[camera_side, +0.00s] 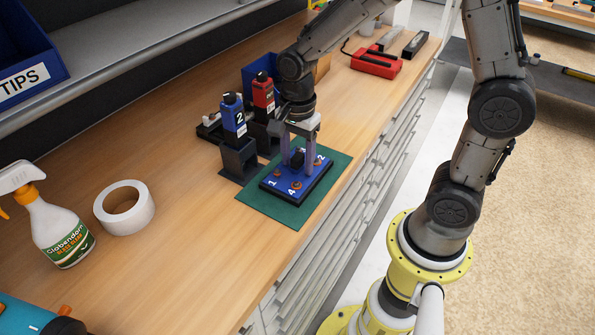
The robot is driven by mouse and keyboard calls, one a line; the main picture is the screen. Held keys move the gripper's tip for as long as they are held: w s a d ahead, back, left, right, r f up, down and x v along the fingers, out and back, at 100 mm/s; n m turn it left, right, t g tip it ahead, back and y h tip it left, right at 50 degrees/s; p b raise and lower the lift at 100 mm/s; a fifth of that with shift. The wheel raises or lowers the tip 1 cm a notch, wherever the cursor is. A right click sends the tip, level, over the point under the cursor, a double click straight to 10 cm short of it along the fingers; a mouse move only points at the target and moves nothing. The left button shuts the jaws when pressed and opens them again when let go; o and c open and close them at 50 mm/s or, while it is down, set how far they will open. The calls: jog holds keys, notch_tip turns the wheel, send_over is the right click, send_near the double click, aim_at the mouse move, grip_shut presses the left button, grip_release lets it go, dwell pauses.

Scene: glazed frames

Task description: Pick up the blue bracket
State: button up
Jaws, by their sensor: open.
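The blue bracket (287,179) appears to be the flat blue plate with white numbers and orange fasteners, set on a dark base. It lies on a green mat (267,206) near the bench's front edge. A small black block (298,157) stands at its middle. My gripper (297,168) points down over the plate, with its two fingers apart on either side of the black block. I cannot tell whether the fingertips touch the plate or the block. The fingers hide part of the plate.
A blue bottle marked 2 (234,119) and a red bottle (263,96) stand in dark holders close behind the mat. White tape (124,208) and a spray bottle (54,224) are at left. A red tool (376,64) lies farther back. Bare wood lies left of the mat.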

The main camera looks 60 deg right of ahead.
grip_shut()
dwell(0.3)
jog(key=shift+w+r, duration=0.1)
jog(key=shift+r, duration=0.1)
